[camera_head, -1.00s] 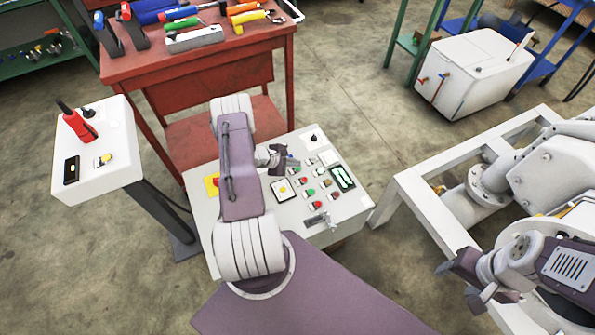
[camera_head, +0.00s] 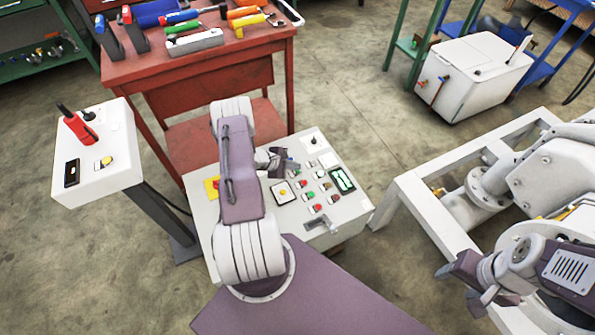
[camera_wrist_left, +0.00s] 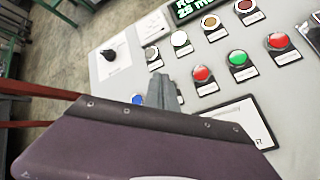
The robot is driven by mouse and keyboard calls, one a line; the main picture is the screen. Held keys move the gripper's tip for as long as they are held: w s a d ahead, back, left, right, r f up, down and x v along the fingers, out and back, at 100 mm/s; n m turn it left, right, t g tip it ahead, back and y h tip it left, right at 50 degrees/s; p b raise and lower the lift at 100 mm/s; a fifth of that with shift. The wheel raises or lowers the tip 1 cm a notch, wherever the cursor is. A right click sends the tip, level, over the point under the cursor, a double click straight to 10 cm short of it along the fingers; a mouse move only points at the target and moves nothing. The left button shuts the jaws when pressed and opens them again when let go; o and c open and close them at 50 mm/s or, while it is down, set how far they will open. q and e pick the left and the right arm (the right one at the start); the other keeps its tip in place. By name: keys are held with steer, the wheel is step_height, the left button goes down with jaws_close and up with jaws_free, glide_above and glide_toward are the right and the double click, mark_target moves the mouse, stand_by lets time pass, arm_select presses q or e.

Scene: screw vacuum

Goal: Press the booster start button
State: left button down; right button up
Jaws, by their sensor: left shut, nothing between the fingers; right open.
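The control panel (camera_head: 240,262) is a light grey console with red, green, white and brown buttons. My left gripper (camera_head: 283,160) is shut and empty, over the panel's upper part. In the left wrist view its shut fingertips (camera_wrist_left: 163,92) are beside a blue button (camera_wrist_left: 138,99), below two white buttons (camera_wrist_left: 179,38). A green button (camera_wrist_left: 238,58) sits between two red ones (camera_wrist_left: 202,74) to the right. I cannot read which button is the booster start, nor tell whether the fingertips touch the panel. My right gripper (camera_head: 462,285) is open and empty at the right.
A red workbench (camera_head: 200,62) with tools stands behind the panel. A white pedestal box (camera_head: 100,180) with a red handle is at the left. A white metal frame (camera_head: 425,210) with machinery is at the right. A lit green display (camera_head: 343,180) is on the panel.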

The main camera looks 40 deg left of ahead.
mark_target(295, 172)
stand_by(0.8)
arm_select(q)
steer(key=shift+f+b, duration=0.45)
steer(key=shift+f+b, duration=0.4)
steer(key=shift+b, duration=0.05)
stand_by(0.5)
steer(key=shift+r, duration=0.1)
steer(key=shift+r+p, duration=0.7)
steer(key=shift+r, duration=0.1)
step_height(295, 172, up, 5)
steer(key=p, duration=0.4)
stand_by(0.3)
